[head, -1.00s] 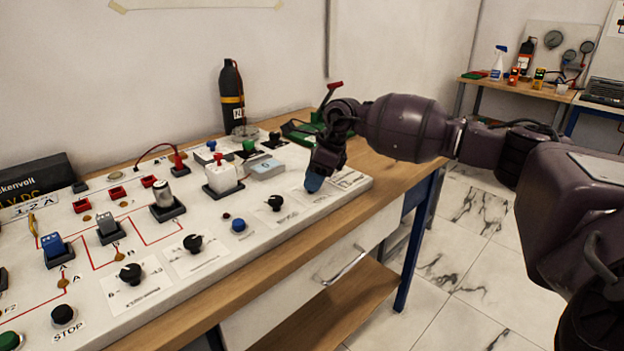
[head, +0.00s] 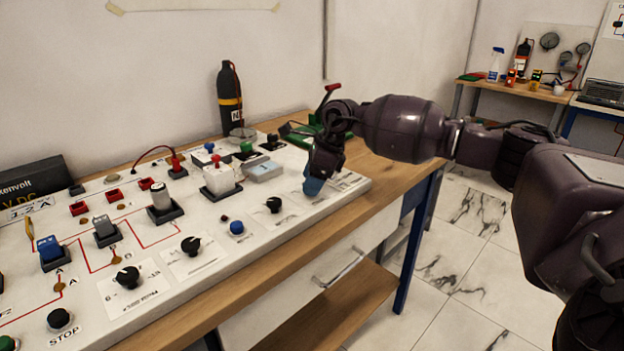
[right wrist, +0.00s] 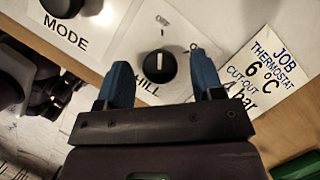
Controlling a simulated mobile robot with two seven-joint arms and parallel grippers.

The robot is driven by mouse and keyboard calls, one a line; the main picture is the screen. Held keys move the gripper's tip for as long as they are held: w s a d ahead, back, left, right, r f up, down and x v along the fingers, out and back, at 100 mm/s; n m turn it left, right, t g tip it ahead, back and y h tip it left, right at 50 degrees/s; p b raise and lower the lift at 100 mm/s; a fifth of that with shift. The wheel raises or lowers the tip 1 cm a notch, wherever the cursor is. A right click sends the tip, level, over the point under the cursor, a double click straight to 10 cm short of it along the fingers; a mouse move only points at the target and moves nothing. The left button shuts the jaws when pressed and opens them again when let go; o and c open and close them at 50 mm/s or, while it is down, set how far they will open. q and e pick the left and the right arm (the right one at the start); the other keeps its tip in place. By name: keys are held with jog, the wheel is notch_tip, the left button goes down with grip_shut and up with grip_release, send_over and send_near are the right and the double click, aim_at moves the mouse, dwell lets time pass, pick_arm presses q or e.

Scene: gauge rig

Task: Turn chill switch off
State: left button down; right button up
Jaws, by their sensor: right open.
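The chill switch (right wrist: 155,68) is a round black knob with a white pointer line on a white label plate, in the right wrist view. The word beneath it reads "HILL", its first letter covered by a finger. In the head view my right gripper (head: 314,186) is low over the panel's right end and hides this knob. My left gripper is not in view.
The MODE knob (right wrist: 62,6) is beside the chill plate. A thermostat job card (right wrist: 270,70) reads 6 °C. The white panel (head: 300,232) carries several other knobs, buttons and switches. A black bottle (head: 230,98) stands behind it. Floor is clear right of the bench.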

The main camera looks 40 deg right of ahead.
jog(key=shift+s+d+r, duration=0.1)
jog(key=shift+d+r, duration=0.05)
jog(key=shift+r, duration=0.35)
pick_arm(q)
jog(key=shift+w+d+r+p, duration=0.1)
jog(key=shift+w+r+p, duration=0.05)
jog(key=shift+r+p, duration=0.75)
pick_arm(e)
jog(key=v, duration=1)
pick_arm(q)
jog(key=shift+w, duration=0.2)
pick_arm(e)
jog(key=shift+f, duration=0.15)
